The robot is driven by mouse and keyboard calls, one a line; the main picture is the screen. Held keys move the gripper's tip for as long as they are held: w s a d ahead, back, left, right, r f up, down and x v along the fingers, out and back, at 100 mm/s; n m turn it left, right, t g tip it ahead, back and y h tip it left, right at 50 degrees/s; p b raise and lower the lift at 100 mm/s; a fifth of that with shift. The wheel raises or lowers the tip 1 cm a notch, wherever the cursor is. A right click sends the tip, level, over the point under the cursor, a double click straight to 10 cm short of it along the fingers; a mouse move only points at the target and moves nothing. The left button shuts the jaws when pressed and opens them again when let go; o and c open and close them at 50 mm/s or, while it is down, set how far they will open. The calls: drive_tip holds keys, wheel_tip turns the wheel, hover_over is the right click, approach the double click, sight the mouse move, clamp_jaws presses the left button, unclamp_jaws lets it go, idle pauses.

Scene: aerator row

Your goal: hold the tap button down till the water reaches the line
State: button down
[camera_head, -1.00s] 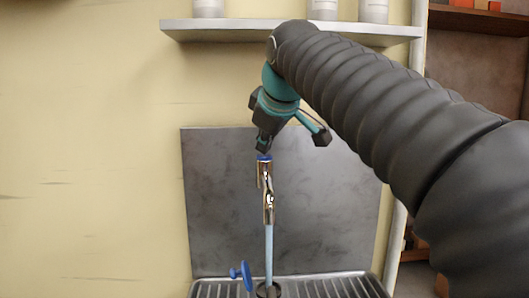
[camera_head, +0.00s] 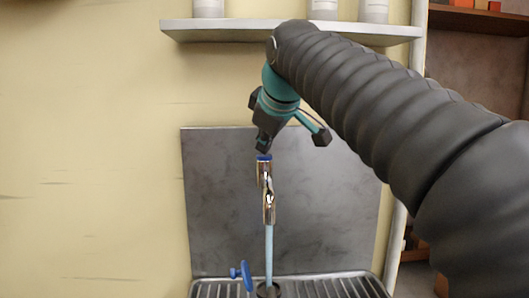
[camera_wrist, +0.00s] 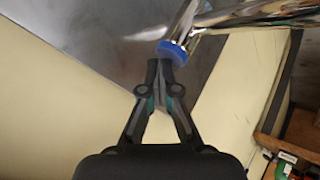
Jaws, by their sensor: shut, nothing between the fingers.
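The chrome tap (camera_head: 269,208) stands in front of a grey metal panel, with a blue button (camera_head: 264,157) on its top. My gripper (camera_head: 262,149) is shut and empty, with its tips just above the button. In the wrist view the closed fingertips (camera_wrist: 160,64) are right at the edge of the blue button (camera_wrist: 173,53); I cannot tell whether they touch it. A pale blue column of water (camera_head: 269,250) runs down from the spout to a dark ring (camera_head: 268,290) at the bottom edge of the view. No fill line or water level can be made out.
A slatted metal drip tray (camera_head: 335,287) lies below the tap. A blue handle-like piece (camera_head: 246,275) stands left of the water column. A shelf (camera_head: 270,31) with pale containers is above. The wall at left is clear.

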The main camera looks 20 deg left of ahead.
drive_tip(key=shift+r+p, duration=0.95)
drive_tip(key=shift+p, duration=0.15)
wheel_tip(320, 180, up, 3)
drive_tip(key=p, duration=0.3)
drive_tip(key=shift+r, duration=1)
